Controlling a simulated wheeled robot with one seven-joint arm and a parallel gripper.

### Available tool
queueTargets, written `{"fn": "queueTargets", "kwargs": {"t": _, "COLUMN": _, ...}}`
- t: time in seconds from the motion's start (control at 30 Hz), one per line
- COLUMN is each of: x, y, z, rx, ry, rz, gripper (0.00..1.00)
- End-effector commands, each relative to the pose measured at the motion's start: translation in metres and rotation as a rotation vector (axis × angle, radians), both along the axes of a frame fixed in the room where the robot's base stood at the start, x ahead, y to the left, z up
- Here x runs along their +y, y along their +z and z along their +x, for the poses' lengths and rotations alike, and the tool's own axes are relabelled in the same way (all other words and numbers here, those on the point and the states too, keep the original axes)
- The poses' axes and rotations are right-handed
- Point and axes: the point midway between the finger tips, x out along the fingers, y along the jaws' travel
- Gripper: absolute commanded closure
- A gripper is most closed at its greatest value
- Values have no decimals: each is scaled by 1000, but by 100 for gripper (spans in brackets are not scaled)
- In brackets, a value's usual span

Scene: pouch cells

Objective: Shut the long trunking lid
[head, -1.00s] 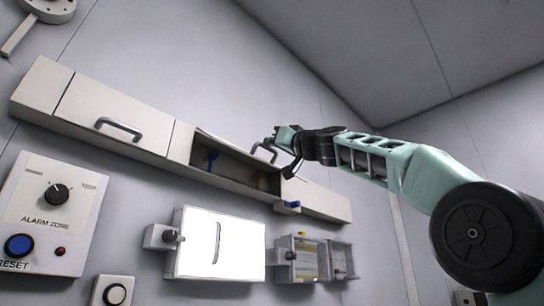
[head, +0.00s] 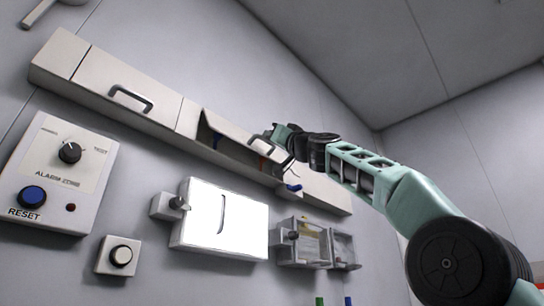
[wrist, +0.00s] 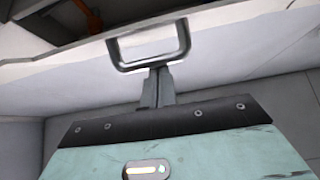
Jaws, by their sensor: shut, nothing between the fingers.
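The long trunking (head: 187,117) is a pale box running along the wall. Its lid (head: 238,132) over the middle section is hinged along the top and stands part open, with a dark gap below it. A grey loop handle (wrist: 182,35) is on this lid in the wrist view. My gripper (wrist: 158,72) is shut and empty, its fingertips right at the handle's lower bar; I cannot tell whether they touch. In the head view my gripper (head: 276,136) is at the lid's right part and hides some of it.
A shut lid with a handle (head: 130,98) covers the trunking's left section. Below are a bright white panel (head: 220,222), a clear box (head: 303,243), an alarm panel (head: 60,170) and a button box (head: 118,256). A blue piece (head: 293,187) juts out under the trunking.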

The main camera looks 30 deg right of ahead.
Motion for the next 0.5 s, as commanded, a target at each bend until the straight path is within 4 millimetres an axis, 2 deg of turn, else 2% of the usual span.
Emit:
{"fn": "queueTargets", "kwargs": {"t": 0.03, "x": 2, "y": -8, "z": 1, "rx": 0, "ry": 2, "rz": 0, "gripper": 100}}
{"fn": "queueTargets", "kwargs": {"t": 0.2, "x": 5, "y": -21, "z": 7, "rx": 1, "ry": 1, "rz": 0, "gripper": 100}}
{"fn": "queueTargets", "kwargs": {"t": 0.5, "x": 13, "y": -39, "z": 28, "rx": 2, "ry": 2, "rz": 0, "gripper": 100}}
